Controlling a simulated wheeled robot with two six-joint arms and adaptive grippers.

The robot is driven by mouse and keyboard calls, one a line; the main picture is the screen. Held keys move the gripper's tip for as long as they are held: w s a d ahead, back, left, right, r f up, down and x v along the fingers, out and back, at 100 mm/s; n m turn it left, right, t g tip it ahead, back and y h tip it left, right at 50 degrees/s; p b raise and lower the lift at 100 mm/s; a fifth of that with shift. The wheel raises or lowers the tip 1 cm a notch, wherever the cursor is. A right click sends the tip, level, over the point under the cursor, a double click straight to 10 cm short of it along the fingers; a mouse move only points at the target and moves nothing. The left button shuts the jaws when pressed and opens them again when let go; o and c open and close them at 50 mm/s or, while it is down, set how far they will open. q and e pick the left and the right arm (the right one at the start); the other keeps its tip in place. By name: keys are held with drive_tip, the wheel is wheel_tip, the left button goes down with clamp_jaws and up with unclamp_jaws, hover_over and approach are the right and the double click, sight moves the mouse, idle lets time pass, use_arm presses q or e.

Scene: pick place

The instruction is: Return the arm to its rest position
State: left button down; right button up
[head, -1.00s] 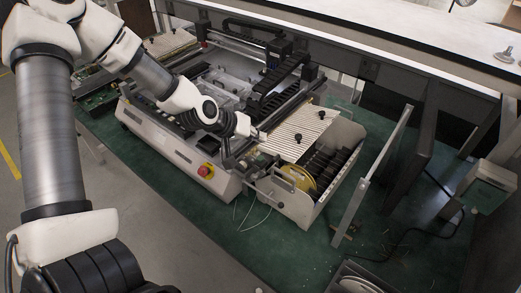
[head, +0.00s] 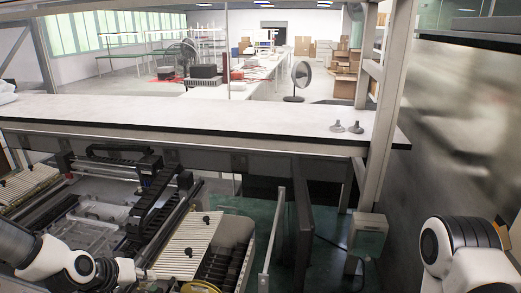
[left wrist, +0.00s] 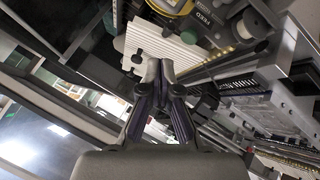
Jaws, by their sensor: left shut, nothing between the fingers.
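My left arm comes in from the left in the head view, low over a pick-and-place machine (head: 90,212). Its gripper (head: 146,274) is small and partly cut off near the bottom edge, beside a cream ribbed panel (head: 188,244) with black knobs. In the left wrist view the left gripper (left wrist: 160,68) has its fingertips together with nothing between them. The ribbed panel (left wrist: 150,45) shows just beyond the fingertips; I cannot tell whether they touch it. Part of my right arm shows at the right edge of the head view; its gripper is out of view.
A white shelf (head: 230,113) spans above the machine, with two small grey objects (head: 346,127) near its right end. An upright post (head: 384,100) stands at the right. Fans, boxes and tables are far behind.

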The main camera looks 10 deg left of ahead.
use_arm(q)
drive_tip(key=s+d+f+m+g+y, duration=0.2)
drive_tip(key=s+d+f+g, duration=0.2)
drive_tip(key=s+f, duration=0.85)
drive_tip(key=s+d+f+m+g+y, duration=0.15)
drive_tip(key=s+d+f+g, duration=0.25)
drive_tip(key=s+f, duration=0.8)
wheel_tip(320, 180, down, 10)
drive_tip(key=s+b, duration=0.1)
drive_tip(key=b, duration=1.1)
drive_tip(key=shift+s+r, duration=0.25)
drive_tip(key=shift+s, duration=0.15)
drive_tip(key=shift+s, duration=0.1)
